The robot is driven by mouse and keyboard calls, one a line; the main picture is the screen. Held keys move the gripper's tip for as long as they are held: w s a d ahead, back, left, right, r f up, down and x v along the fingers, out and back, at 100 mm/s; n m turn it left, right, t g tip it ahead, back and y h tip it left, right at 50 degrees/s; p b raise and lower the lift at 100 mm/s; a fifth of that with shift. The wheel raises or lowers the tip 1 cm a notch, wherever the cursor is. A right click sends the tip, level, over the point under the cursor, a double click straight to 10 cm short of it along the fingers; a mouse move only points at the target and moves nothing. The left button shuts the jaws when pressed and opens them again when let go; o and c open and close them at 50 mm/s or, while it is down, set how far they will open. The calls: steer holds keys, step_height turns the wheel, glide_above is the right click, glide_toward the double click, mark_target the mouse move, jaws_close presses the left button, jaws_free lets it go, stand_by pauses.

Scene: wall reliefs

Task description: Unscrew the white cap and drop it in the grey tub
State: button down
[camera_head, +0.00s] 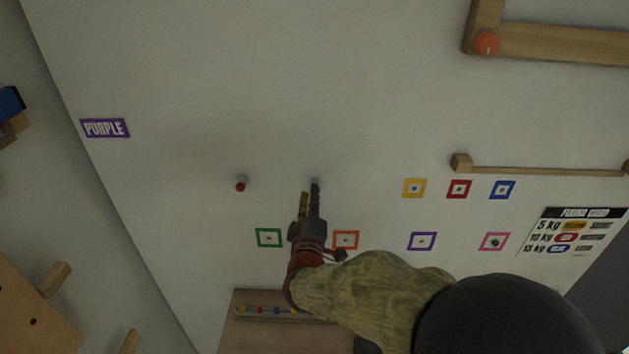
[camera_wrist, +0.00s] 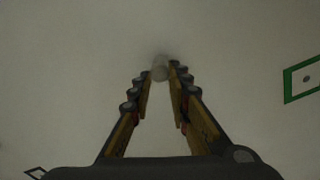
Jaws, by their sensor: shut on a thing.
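The white cap (camera_wrist: 160,70) is a small pale round thing on the wall, between my fingertips in the wrist view. In the head view its pale end (camera_head: 315,182) just shows beyond the fingers. My gripper (camera_head: 311,190) reaches up to the wall and is shut on the cap. The wrist view shows the gripper (camera_wrist: 159,73) with both fingertips at the cap's sides. Whether the cap is still on its thread cannot be told. I cannot make out a grey tub in either view.
A red-tipped peg (camera_head: 241,185) stands out of the wall left of my gripper. Coloured square frames, such as the green one (camera_head: 268,237), are on the wall around. A wooden shelf (camera_head: 245,335) with a strip of coloured dots lies below, partly behind my arm.

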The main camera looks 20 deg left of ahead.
steer(key=shift+f+n+p, duration=0.2)
steer(key=shift+n+p, duration=0.15)
steer(key=shift+n, duration=0.65)
steer(key=n+p, duration=0.4)
steer(key=n, duration=0.1)
steer(key=shift+s+f, duration=0.1)
steer(key=shift+f, duration=0.05)
